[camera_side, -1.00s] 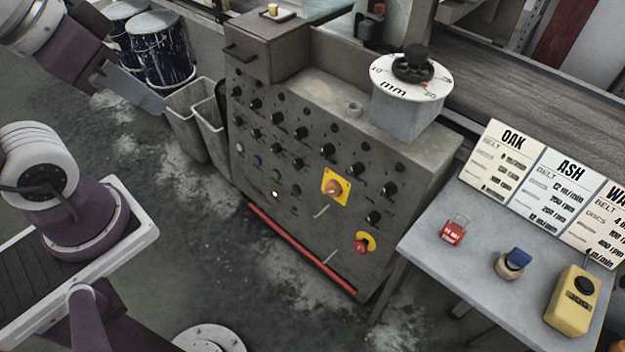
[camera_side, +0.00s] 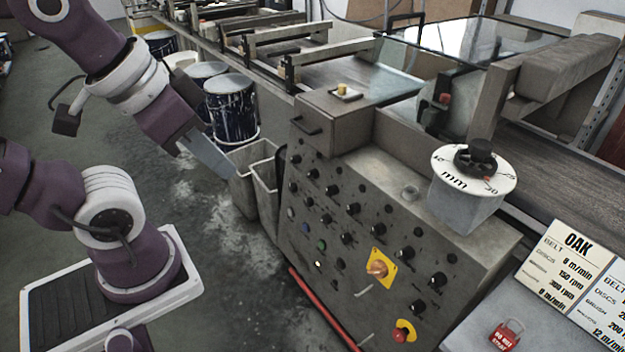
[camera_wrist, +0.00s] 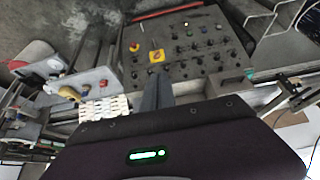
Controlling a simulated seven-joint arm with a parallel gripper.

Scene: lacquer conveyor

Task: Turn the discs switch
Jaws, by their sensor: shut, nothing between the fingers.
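The grey control panel (camera_side: 345,290) stands in the centre of the side view, with several black rotary knobs (camera_side: 353,208) in rows. Their labels are too small to read, so I cannot tell which one is the discs switch. My gripper (camera_side: 228,172) is shut and empty, in the air left of the panel and apart from it. In the wrist view the panel (camera_wrist: 205,68) appears upside down beyond my gripper (camera_wrist: 158,78), with its knobs unobstructed on the right of the fingers.
A yellow-backed orange switch (camera_side: 377,268) and a red emergency button (camera_side: 400,335) sit low on the panel. Grey bins (camera_side: 245,190) and blue drums (camera_side: 229,105) stand to its left. A mm dial (camera_side: 474,168) sits on top. An OAK card (camera_side: 565,262) stands at right.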

